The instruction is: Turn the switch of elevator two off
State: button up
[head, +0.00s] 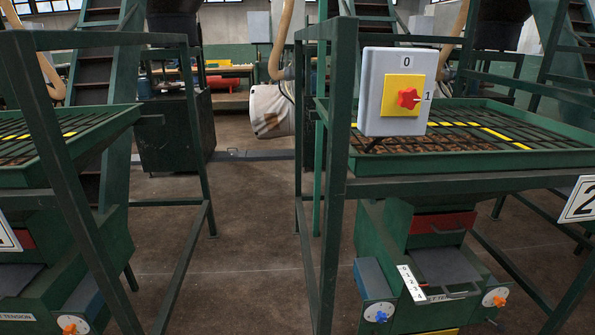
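The switch is a grey box (371,90) with a yellow plate (391,104) and a red star-shaped knob (409,98). It is mounted on a green frame post at right of centre in the head view. The knob's pointer faces right, toward the "1". A white sign with a "2" (580,201) hangs on the same frame at the right edge. My gripper is not in view.
Green frame posts (330,200) stand in front of the right machine. A slatted tray (480,140) lies behind the switch. Blue (380,316) and orange (499,301) knobs sit low on the machine. Another green frame (60,130) stands left. Open floor (245,220) lies between the frames.

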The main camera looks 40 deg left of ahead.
aim_at(408, 99)
jog(key=j, duration=0.2)
jog(key=k+j+u, duration=0.1)
jog(key=j+u, duration=0.15)
jog(key=u, duration=0.2)
jog(key=j+u, duration=0.25)
jog(key=u, duration=1.8)
jog(key=l+z, duration=0.1)
jog(key=z, duration=0.3)
jog(key=k+l+z, duration=0.1)
jog(key=z, duration=0.3)
jog(key=l+z, duration=0.15)
jog(key=z, duration=0.25)
jog(key=l+z, duration=0.2)
jog(key=l, duration=0.25)
jog(key=i+l+z, duration=0.2)
jog(key=l, duration=0.2)
jog(key=l+z, duration=0.2)
jog(key=l, duration=0.2)
jog(key=i+l+z, duration=0.2)
jog(key=l, duration=0.2)
jog(key=i+l, duration=0.1)
jog(key=l, duration=0.15)
jog(key=i+l, duration=0.1)
jog(key=l, duration=0.2)
